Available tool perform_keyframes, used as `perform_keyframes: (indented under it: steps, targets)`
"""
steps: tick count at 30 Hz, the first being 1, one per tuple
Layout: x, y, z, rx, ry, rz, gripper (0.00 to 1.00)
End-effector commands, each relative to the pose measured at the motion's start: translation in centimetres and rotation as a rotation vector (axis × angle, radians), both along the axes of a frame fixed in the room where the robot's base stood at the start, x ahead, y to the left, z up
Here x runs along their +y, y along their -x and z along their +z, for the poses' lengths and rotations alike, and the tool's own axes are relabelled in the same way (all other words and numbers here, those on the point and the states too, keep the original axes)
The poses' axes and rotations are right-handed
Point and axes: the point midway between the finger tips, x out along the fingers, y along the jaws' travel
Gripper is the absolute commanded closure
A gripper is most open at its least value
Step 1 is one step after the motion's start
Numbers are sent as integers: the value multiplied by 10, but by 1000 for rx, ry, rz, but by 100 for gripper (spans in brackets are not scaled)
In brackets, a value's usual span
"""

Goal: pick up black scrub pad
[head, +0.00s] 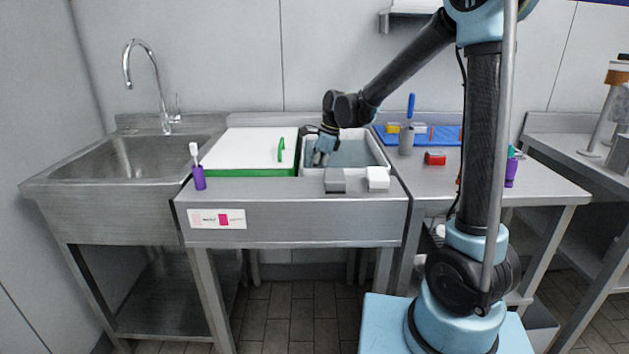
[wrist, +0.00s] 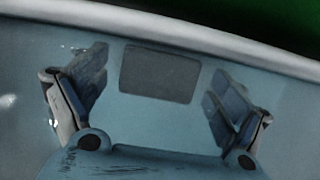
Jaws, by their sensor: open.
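The black scrub pad (wrist: 160,73) shows in the wrist view as a dark grey flat rectangle under bluish water in the basin, near the basin's wall. I cannot make it out in the head view. My gripper (wrist: 160,88) is open, its two fingers spread to the left and right of the pad, with nothing between them in contact. In the head view my gripper (head: 322,154) points down into the left part of the white basin (head: 382,158). The gap between the fingertips and the pad is hard to judge.
A white board with a green edge (head: 245,148) lies left of the basin. A grey block (head: 335,181) and a white block (head: 378,179) sit in front of it. A purple brush (head: 198,172) stands at the left front. A red item (head: 435,158) lies on the right table.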

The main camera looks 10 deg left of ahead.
Motion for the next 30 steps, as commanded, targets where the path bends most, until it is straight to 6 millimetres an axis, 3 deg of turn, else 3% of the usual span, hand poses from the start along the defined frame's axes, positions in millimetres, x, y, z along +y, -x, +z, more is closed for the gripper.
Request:
perform_keyframes:
  steps: [7, 9, 13, 25, 30]
  targets:
    - [1, 0, -1, 0, 0, 1, 12]
    - [1, 0, -1, 0, 0, 1, 27]
    - [1, 0, -1, 0, 0, 1, 47]
    - [1, 0, 1, 0, 0, 1, 50]
    - [-1, -1, 15, -1, 0, -1, 50]
